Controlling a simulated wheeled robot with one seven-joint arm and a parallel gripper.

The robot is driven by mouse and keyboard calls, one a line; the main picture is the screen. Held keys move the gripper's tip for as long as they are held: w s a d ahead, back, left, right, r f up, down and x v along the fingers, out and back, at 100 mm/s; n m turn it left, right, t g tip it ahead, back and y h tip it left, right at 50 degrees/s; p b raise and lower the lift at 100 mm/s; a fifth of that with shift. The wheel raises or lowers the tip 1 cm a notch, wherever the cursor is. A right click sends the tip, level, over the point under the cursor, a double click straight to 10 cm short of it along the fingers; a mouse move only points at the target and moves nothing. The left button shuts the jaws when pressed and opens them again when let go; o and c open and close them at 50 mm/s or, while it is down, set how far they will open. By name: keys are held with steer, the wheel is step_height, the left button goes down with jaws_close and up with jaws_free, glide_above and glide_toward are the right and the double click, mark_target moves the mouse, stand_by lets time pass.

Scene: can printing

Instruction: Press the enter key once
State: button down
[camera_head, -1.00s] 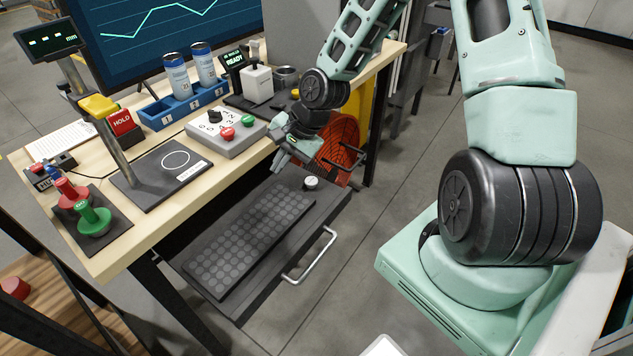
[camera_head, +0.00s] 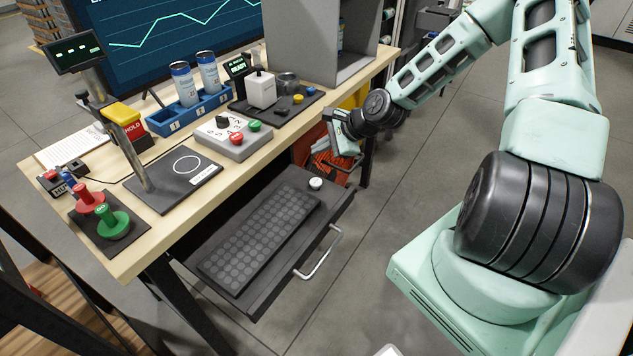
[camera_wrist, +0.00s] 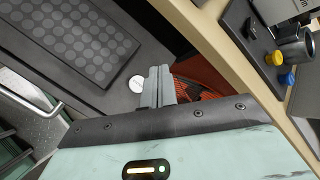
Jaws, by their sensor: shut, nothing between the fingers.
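A dark keyboard (camera_head: 262,240) with rows of round grey keys lies in the pulled-out drawer under the table. I cannot read any key label, so I cannot tell which key is enter. The keyboard also shows in the wrist view (camera_wrist: 75,35) at the upper left. A small round white object (camera_head: 316,183) sits beside the keyboard's far right end; it shows in the wrist view (camera_wrist: 138,84) just left of the fingertips. My gripper (camera_head: 340,149) is shut and empty, above and beyond the drawer's far right corner. Its closed fingers (camera_wrist: 159,72) show in the wrist view.
The drawer's metal handle (camera_head: 322,254) sticks out at the front. Above, the wooden table (camera_head: 140,262) carries a button box (camera_head: 232,140), a blue can rack (camera_head: 188,113), stamps and a monitor. An orange-red basket (camera_head: 325,165) stands behind the drawer.

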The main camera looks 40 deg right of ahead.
steer(key=b, duration=0.8)
glide_above(314, 181)
steer(key=s+d, duration=0.1)
steer(key=s, duration=0.1)
steer(key=f, duration=0.7)
steer(key=shift+w, duration=0.25)
steer(key=shift+f, duration=0.85)
steer(key=shift+f, duration=0.1)
steer(key=shift+f, duration=0.35)
steer(key=shift+f+b, duration=0.4)
steer(key=shift+f, duration=0.5)
stand_by(0.9)
steer(key=shift+r, duration=0.1)
steer(key=shift+r+p, duration=1.25)
steer(key=shift+p, duration=0.1)
